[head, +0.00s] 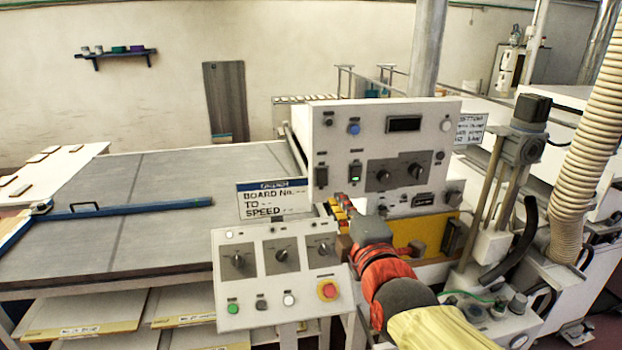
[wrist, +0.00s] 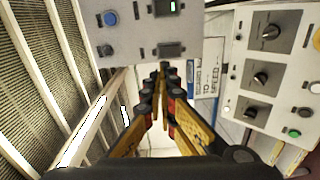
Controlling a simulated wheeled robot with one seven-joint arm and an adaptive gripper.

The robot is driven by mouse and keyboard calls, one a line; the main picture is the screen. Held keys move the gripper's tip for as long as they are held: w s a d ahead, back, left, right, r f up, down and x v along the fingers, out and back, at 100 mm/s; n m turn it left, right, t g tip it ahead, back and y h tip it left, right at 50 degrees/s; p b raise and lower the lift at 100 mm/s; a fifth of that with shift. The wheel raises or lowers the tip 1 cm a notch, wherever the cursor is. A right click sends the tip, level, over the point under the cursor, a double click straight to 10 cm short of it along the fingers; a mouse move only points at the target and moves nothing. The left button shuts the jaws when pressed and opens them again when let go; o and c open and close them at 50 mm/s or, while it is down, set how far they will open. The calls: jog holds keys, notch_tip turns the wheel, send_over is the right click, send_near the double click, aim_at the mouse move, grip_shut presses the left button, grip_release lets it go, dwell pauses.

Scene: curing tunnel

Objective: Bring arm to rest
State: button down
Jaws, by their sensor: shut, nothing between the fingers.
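My arm (head: 385,275), orange and dark grey with a yellow sleeve, reaches in from the lower right in the head view. My gripper (head: 335,205) is at its far end, in front of the upright control panel (head: 340,135) and above the back edge of the slanted control box (head: 250,305). In the wrist view the yellow and black fingers of my gripper (wrist: 162,72) run forward and meet at the tips, with nothing between them. The head view does not show whether the fingertips touch the panel.
The slanted box has knobs, buttons and a red stop button (head: 328,290). A sign (head: 273,199) stands left of my gripper. The grey table (head: 130,220) holds a blue bar (head: 130,208). A post (head: 500,185) and ribbed hose (head: 590,130) stand right of my arm.

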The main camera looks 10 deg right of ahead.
jog(key=s+a+f+m+g, duration=0.1)
jog(key=s+f+m+g, duration=0.25)
jog(key=f, duration=0.35)
jog(key=s+f+m+g, duration=0.3)
jog(key=f+m, duration=0.2)
jog(key=f, duration=0.2)
jog(key=s+d+f+m+g, duration=0.1)
jog(key=s+m, duration=0.3)
jog(key=s, duration=0.4)
jog(key=s+d+f+m+g, duration=0.1)
jog(key=s+f+m+g, duration=0.3)
jog(key=s, duration=0.5)
jog(key=shift+s+f+m+g, duration=0.3)
jog(key=shift+m+g, duration=0.05)
jog(key=shift+m, duration=0.1)
